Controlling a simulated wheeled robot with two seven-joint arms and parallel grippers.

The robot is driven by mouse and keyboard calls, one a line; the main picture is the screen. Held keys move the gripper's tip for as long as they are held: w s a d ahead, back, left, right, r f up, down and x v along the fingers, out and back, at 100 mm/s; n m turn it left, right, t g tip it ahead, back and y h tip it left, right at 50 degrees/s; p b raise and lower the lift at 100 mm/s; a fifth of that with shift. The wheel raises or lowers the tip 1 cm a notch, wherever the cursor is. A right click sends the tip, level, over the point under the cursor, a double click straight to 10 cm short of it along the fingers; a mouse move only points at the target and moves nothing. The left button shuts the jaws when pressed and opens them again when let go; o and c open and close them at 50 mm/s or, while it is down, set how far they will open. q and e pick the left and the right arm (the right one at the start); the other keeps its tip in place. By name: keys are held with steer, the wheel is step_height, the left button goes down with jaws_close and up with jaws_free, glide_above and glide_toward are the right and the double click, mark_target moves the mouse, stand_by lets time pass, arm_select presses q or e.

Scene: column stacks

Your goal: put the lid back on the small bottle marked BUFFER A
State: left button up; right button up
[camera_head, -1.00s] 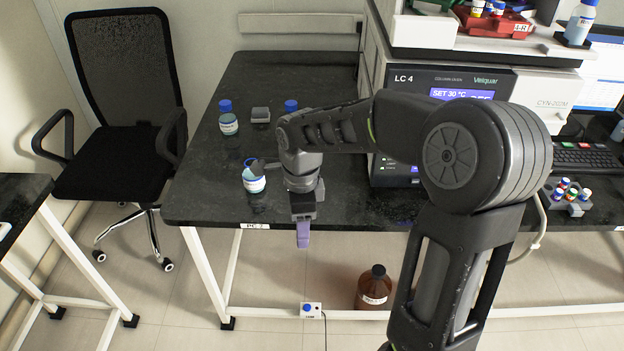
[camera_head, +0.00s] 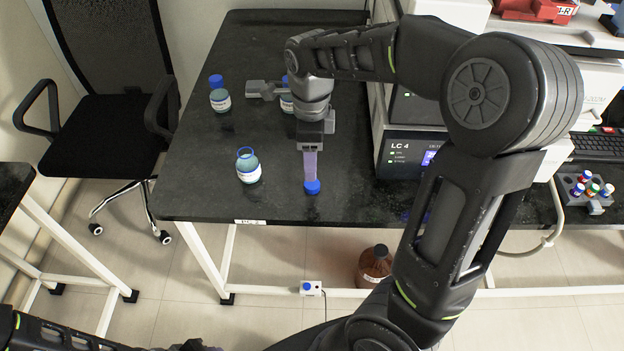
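An open small bottle (camera_head: 248,168) with pale blue contents, a white label and a blue neck ring stands upright near the table's front left. Its label is too small to read. A blue lid (camera_head: 312,187) is at the fingertips of my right gripper (camera_head: 311,180), to the right of the open bottle. The purple fingers point down over the lid and show edge-on, so I cannot tell whether they are closed on it, nor whether it touches the table. My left arm shows only at the bottom left edge; its gripper is not visible.
A blue-capped bottle (camera_head: 219,97) stands farther back on the black table (camera_head: 190,185). Another capped bottle (camera_head: 287,104) is partly hidden behind my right wrist. A grey block (camera_head: 262,89) lies between them. The LC 4 instrument (camera_head: 402,150) stands to the right.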

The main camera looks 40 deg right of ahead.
mark_target(312, 186)
steer(key=shift+f, duration=1.4)
steer(key=shift+d+f, duration=0.1)
steer(key=shift+f, duration=2.5)
jaws_close()
